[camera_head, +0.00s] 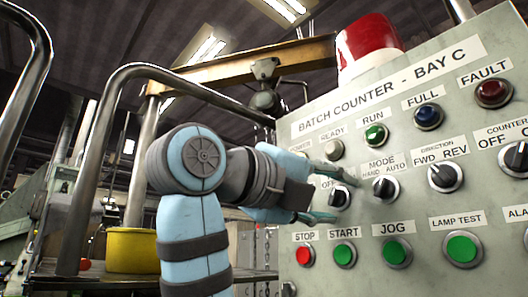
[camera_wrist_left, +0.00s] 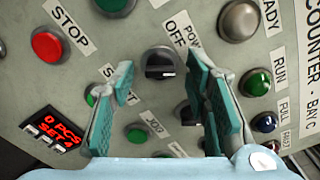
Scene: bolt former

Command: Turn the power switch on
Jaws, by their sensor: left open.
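The power switch is a black rotary knob (camera_wrist_left: 160,66) on the grey-green panel, with OFF and a partly covered POWER label beside it in the left wrist view. In the head view the knob (camera_head: 340,197) sits at the left end of the knob row, partly behind my fingers. My left gripper (camera_head: 324,196) is open in front of it. In the left wrist view its teal fingers (camera_wrist_left: 161,76) stand on either side of the knob, with gaps on both sides. Whether the fingertips reach the knob's depth is unclear. My right gripper is not in view.
The MODE knob (camera_head: 385,188) is close to the right of the power knob. Below are the red STOP button (camera_head: 304,255) and green START button (camera_head: 344,254). Lamps such as the green RUN lamp (camera_head: 376,135) are above. A metal rail (camera_head: 95,170) and yellow container (camera_head: 131,250) stand left.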

